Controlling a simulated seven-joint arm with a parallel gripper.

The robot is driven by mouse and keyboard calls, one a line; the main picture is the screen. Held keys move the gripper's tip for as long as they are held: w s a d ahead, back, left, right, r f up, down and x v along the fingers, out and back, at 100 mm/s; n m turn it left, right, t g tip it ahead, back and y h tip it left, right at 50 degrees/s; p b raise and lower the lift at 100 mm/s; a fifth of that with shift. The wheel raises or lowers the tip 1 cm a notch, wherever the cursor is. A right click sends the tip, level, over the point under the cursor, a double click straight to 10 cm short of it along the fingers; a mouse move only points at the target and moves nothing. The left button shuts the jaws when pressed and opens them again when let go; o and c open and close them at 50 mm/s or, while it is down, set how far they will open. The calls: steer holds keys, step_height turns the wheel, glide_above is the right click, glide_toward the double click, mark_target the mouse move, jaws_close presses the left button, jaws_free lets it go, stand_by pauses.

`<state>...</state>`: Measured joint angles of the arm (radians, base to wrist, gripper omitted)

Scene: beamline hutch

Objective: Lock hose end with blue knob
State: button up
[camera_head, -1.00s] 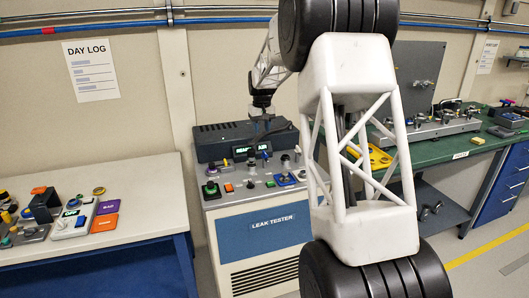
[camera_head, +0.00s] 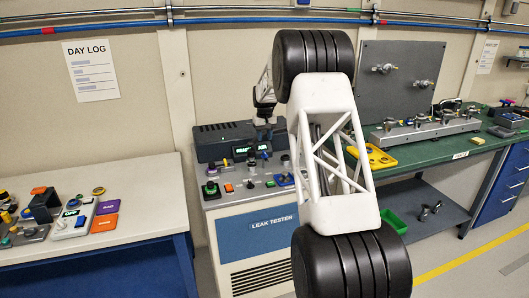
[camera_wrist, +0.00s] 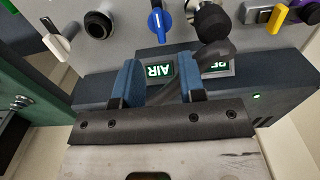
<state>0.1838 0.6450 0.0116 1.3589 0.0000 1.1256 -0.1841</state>
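The blue knob (camera_wrist: 158,22) is on the leak tester's grey panel, at the top middle of the wrist view; in the head view the blue knob (camera_head: 251,162) is small. Beside it in the wrist view, a black hose end (camera_wrist: 212,20) sits at the panel, with a dark hose (camera_wrist: 207,58) curving from it behind my fingers. Whether it is fully seated cannot be told. My gripper (camera_wrist: 162,80) has its two blue fingers apart, with the lit AIR display visible between them. It hovers over the tester's dark rear housing, apart from the knob. In the head view my gripper (camera_head: 268,128) is small.
A black port (camera_wrist: 98,25) and a white lever (camera_wrist: 55,40) lie on one side of the blue knob. A yellow switch (camera_wrist: 275,18) lies on the other. The green bench (camera_head: 440,148) is at right, the pale table (camera_head: 130,210) at left.

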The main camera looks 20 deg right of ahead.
mark_target(264, 152)
steer(key=shift+f, duration=0.1)
steer(key=shift+f, duration=3.8)
jaws_close()
